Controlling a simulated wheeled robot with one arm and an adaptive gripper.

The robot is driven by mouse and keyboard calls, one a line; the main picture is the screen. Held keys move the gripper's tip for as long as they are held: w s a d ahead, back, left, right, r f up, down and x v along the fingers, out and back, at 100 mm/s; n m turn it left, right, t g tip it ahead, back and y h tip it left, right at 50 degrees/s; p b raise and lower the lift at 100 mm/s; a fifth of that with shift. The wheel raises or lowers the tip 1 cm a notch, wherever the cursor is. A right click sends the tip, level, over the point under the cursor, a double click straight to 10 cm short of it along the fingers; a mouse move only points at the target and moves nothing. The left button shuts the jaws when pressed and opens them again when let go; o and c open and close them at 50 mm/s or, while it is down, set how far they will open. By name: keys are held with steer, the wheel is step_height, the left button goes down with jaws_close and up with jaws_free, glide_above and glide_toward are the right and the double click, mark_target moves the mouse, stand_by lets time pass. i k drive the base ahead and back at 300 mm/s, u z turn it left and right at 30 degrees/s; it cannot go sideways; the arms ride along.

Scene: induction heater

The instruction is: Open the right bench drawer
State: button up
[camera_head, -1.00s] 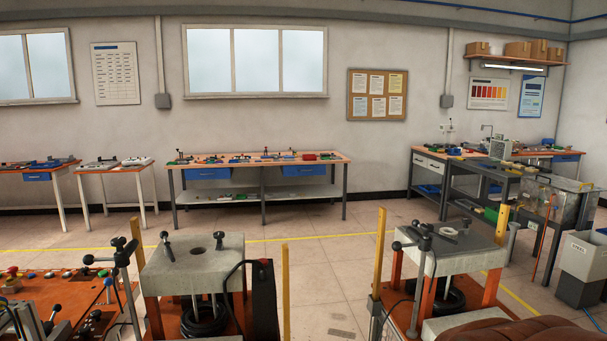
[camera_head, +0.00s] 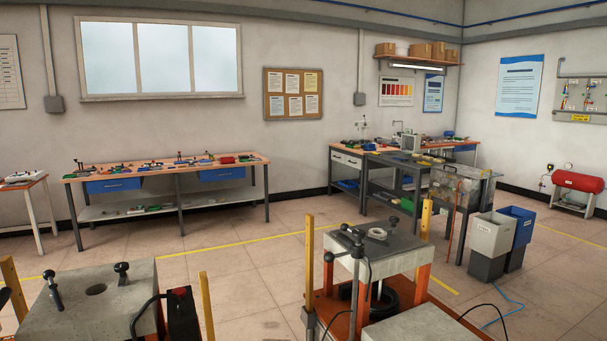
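A long wooden-topped bench (camera_head: 150,171) stands against the back wall in the head view, left of the middle. Two blue drawers hang under its top: a left one (camera_head: 113,186) and a right one (camera_head: 221,174). Both look shut, though they are small and far off. The bench top holds several small tools and parts, and a lower shelf (camera_head: 150,206) holds more. A corner bench further right has a pale drawer (camera_head: 346,160) and a blue drawer (camera_head: 465,148), partly hidden by a dark table. My gripper is not in view.
Two concrete-topped stands fill the near foreground, one at left (camera_head: 85,300) and one at right (camera_head: 385,255), with yellow posts. Grey bins (camera_head: 491,238) and a blue bin (camera_head: 520,225) stand at right. Open tiled floor (camera_head: 240,255) lies between the stands and the bench.

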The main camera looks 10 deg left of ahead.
mark_target(235, 173)
steer(key=z, duration=2.35)
steer(key=i, duration=4.45)
steer(key=u, duration=3.05)
steer(key=i, duration=2.3)
